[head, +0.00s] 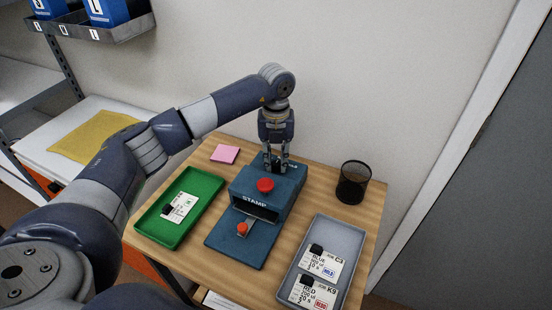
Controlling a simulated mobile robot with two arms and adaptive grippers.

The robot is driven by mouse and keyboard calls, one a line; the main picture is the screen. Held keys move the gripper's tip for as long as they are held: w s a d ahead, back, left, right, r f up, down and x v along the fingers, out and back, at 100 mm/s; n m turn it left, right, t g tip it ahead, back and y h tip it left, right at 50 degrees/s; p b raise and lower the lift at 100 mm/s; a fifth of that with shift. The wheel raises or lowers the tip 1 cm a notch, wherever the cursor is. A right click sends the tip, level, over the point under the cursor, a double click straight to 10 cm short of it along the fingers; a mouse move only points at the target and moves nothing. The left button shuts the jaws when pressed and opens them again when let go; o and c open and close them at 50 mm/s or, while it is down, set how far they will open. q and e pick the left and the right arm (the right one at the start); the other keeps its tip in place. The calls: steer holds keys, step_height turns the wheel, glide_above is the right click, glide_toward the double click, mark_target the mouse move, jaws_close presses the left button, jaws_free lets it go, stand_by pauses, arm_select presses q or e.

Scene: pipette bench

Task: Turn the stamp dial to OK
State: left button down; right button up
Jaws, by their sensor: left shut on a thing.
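The blue stamp machine (262,223) stands in the middle of the wooden table, with a red button (265,185) on top and an orange-red knob (242,229) at the front slot. My left gripper (275,167) points down at the back of the machine's top, behind the red button. Its fingers are shut on the stamp dial, which they hide almost wholly. The dial's setting cannot be read. My right gripper is not in view.
A green tray (157,235) with one card is left of the machine. A grey tray (351,244) with cards marked HOLD and REDO is at right. A black mesh cup (353,182) and pink notes (225,154) stand at the back.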

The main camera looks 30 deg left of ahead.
mark_target(276, 163)
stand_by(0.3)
arm_select(q)
steer(key=c, duration=1.4)
jaws_free()
steer(key=shift+o, duration=0.2)
steer(key=shift+r, duration=4)
steer(key=shift+c, duration=0.2)
